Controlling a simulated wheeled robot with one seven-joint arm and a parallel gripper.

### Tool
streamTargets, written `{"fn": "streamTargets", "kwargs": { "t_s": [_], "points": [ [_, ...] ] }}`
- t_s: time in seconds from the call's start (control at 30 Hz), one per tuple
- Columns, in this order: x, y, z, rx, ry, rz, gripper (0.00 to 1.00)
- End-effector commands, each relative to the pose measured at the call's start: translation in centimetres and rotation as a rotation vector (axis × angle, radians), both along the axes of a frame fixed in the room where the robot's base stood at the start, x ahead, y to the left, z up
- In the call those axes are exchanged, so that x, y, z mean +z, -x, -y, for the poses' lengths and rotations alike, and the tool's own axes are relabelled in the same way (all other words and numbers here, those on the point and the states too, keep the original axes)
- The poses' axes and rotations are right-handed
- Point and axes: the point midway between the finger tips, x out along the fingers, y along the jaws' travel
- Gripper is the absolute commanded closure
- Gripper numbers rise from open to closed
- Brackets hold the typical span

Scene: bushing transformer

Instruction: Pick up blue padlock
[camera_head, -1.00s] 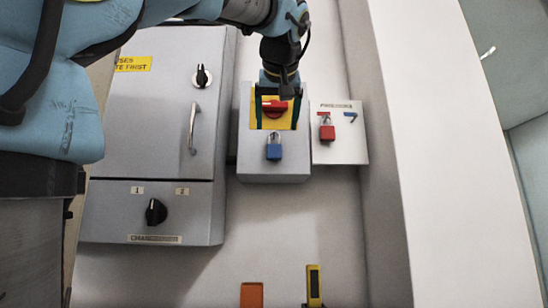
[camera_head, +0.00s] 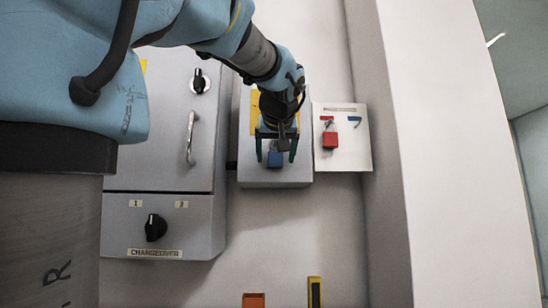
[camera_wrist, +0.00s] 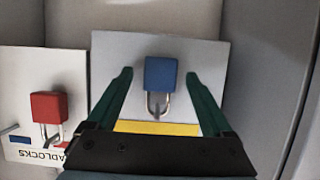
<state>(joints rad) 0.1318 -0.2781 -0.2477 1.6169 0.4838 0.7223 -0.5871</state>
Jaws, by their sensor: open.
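The blue padlock (camera_head: 275,159) hangs on the front of a grey box (camera_head: 245,175) with a yellow plate. In the wrist view the blue padlock (camera_wrist: 160,74) shows whole, with its silver shackle toward the yellow plate (camera_wrist: 150,128). My gripper (camera_head: 276,158) is open in front of the box. In the wrist view my gripper (camera_wrist: 157,72) has one green finger on each side of the padlock, with a gap on both sides. I cannot tell how far the fingertips are from the box face.
A red padlock (camera_head: 330,140) hangs on a white board (camera_head: 355,160) close on the right. A large grey cabinet (camera_head: 150,170) with a handle stands on the left. A pale wall ledge (camera_head: 400,150) rises at right. Orange (camera_head: 253,300) and yellow-black (camera_head: 315,292) items lie below.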

Motion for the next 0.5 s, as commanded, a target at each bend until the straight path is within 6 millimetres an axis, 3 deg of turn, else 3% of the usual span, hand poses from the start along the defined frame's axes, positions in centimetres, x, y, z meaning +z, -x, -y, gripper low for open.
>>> {"fn": "streamTargets", "kwargs": {
  "t_s": [0.17, 0.5],
  "points": [
    [-0.05, -0.01, 0.0, 0.0, 0.0, 0.0, 0.15],
    [-0.02, 0.01, -0.01, 0.0, 0.0, 0.0, 0.52]
  ]
}}
